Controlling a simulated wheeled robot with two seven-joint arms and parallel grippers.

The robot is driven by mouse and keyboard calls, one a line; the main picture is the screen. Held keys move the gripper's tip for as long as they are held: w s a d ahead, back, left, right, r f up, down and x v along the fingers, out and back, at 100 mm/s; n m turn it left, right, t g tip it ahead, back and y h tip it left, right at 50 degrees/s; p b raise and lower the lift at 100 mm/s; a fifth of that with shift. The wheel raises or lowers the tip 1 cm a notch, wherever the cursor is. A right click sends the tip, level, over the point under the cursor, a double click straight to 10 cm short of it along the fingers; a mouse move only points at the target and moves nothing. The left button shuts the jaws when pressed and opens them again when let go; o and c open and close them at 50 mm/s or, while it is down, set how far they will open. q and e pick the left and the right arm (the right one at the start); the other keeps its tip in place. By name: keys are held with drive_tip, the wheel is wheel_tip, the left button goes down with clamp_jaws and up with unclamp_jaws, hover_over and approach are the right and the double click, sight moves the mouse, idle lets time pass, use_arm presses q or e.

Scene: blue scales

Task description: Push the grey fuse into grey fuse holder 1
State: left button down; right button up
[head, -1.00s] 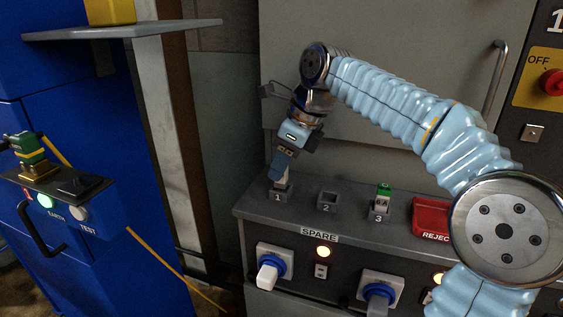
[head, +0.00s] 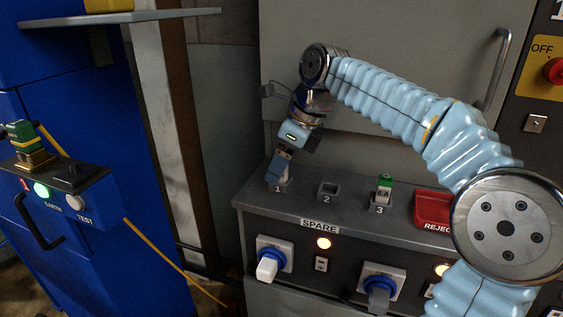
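Grey fuse holder 1 (head: 278,187) is the leftmost of three small sockets on top of the grey console, with a "1" on its front. My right gripper (head: 277,176) points down right at this holder, with its blue fingers slightly tilted. The fingers look closed together on the grey fuse, which is now almost wholly hidden behind them and in the holder. I cannot see how deep the fuse sits. My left gripper is out of view.
Holder 2 (head: 328,192) is empty. Holder 3 (head: 379,204) has a green-topped fuse (head: 385,187). A red reject bin (head: 434,208) lies to the right. Blue-collared plugs (head: 268,262) stick out of the console front. A blue cabinet (head: 100,120) with a test shelf stands left.

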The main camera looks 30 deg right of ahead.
drive_tip(key=p+v, duration=0.3)
drive_tip(key=v, duration=1)
drive_tip(key=shift+r+p, duration=0.3)
drive_tip(key=shift+r, duration=0.1)
drive_tip(key=shift+s, duration=0.15)
